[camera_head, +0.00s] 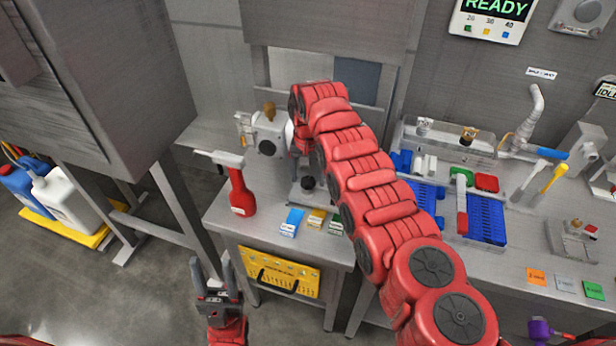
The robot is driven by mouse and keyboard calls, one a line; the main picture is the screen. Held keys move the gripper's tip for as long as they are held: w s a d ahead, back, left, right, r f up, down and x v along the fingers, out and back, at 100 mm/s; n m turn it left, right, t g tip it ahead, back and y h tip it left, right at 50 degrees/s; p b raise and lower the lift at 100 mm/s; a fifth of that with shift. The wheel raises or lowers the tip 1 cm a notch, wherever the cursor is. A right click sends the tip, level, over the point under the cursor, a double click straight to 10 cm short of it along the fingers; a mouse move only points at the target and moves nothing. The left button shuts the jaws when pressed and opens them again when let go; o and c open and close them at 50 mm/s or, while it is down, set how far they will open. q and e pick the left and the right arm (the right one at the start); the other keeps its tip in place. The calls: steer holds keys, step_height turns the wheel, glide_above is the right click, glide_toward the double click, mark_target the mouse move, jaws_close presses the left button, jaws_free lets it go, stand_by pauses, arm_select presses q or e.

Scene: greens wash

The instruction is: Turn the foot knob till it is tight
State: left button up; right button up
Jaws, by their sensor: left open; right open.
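A small dark round knob (308,183) sits on a grey metal base on the left bench, close below the end of my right arm. I cannot tell for sure that it is the foot knob. My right arm (350,165) reaches over the bench from the lower right, and its wrist bends down behind the forearm. My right gripper (303,164) is mostly hidden there, just above the knob; contact cannot be told. My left gripper (216,275) is open and empty, fingers pointing up, in front of the bench and left of the yellow drawer.
A red spray bottle (240,192) stands left of the knob, with a grey device (268,132) behind. Blue, yellow and green cards (292,222) lie near the front edge. A yellow panel (285,275) hangs below. A grey cabinet (110,80) overhangs at left.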

step_height(320, 180, up, 8)
steer(key=shift+r+b, duration=0.1)
steer(key=shift+b, duration=0.5)
step_height(320, 180, up, 8)
steer(key=p, duration=0.8)
glide_above(308, 180)
steer(key=shift+r, duration=0.4)
steer(key=shift+f, duration=0.1)
